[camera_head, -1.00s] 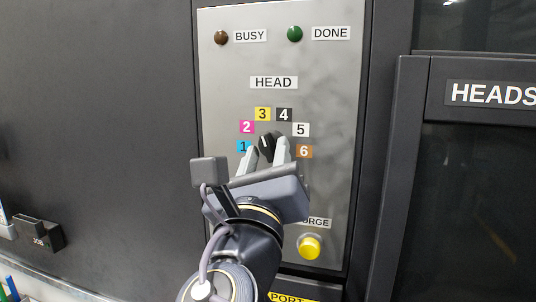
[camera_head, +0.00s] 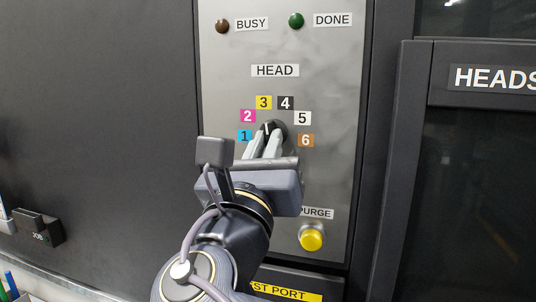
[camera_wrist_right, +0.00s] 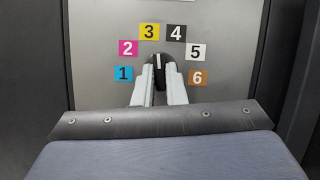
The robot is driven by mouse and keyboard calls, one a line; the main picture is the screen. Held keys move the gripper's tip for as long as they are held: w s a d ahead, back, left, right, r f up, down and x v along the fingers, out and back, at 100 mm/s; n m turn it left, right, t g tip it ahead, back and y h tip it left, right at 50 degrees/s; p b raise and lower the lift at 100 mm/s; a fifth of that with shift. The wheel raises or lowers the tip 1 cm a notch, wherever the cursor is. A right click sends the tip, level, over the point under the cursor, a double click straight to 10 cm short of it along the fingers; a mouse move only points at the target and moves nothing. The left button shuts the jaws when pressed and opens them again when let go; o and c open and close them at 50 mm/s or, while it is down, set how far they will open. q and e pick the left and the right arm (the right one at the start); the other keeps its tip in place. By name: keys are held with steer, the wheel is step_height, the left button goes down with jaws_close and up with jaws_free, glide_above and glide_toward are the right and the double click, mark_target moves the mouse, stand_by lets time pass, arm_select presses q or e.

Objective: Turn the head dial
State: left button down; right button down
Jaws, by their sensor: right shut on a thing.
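The black head dial (camera_head: 271,127) is on the grey panel under the HEAD label, inside an arc of numbered tags 1 to 6. It also shows in the right wrist view (camera_wrist_right: 159,66). Its white mark points nearly straight up there, between the yellow 3 tag (camera_wrist_right: 149,32) and the dark 4 tag (camera_wrist_right: 176,33). My right gripper (camera_head: 265,142) is shut on the dial, one pale finger on each side. The fingers hide the dial's lower part. My left gripper is not in view.
A yellow PURGE button (camera_head: 311,237) is below and right of my right gripper. The brown BUSY lamp (camera_head: 222,26) and green DONE lamp (camera_head: 296,20) are at the panel top. A dark framed HEADS window (camera_head: 475,190) stands at the right.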

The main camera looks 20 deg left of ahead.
steer(key=m+h, duration=0.1)
steer(key=m, duration=0.2)
steer(key=m+h+b, duration=0.1)
steer(key=m+h, duration=0.1)
steer(key=m, duration=0.1)
steer(key=m+h, duration=0.2)
steer(key=m, duration=0.1)
steer(key=shift+a+m+g+b, duration=0.3)
steer(key=shift+a+g+b, duration=0.05)
steer(key=shift+g, duration=0.05)
arm_select(q)
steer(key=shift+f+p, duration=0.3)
steer(key=shift+p, duration=0.55)
arm_select(e)
steer(key=shift+a+r+m+g+h, duration=0.1)
steer(key=shift+m+g+h, duration=0.35)
steer(key=shift+m, duration=1)
steer(key=shift+m+g+h, duration=0.4)
steer(key=shift+m+h, duration=0.1)
steer(key=shift+m, duration=0.9)
steer(key=shift+a+r+m+g+h, duration=0.1)
steer(key=shift+m+g+h, duration=0.35)
steer(key=shift+m, duration=1.3)
steer(key=c, duration=1.5)
jaws_free()
